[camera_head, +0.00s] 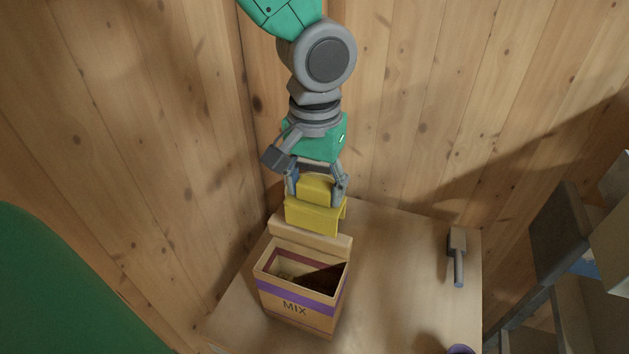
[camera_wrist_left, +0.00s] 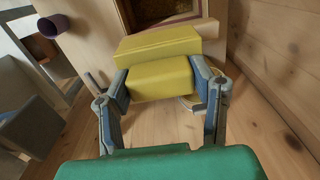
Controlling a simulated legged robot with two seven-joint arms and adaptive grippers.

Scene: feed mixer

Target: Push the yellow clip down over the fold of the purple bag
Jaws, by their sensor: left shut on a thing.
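The bag (camera_head: 296,308) is a tan, box-shaped bag with a purple band and the word MIX, standing on the table with its top open and dark inside. A tan folded strip (camera_head: 310,237) rises along its back edge. My left gripper (camera_head: 317,188) is shut on the yellow clip (camera_head: 314,215), holding it upright right over this strip. Whether the clip touches the strip or sits over it I cannot tell. In the left wrist view the yellow clip (camera_wrist_left: 160,78) lies between both fingers of the left gripper (camera_wrist_left: 162,88). My right gripper is not in view.
The wooden table (camera_head: 400,265) is clear to the right of the bag, up to a grey-headed tool (camera_head: 457,257). A purple cup (camera_wrist_left: 53,25) stands near the table edge in the left wrist view. Plank walls (camera_head: 440,90) close in behind and left. Grey shelving (camera_head: 560,240) is at right.

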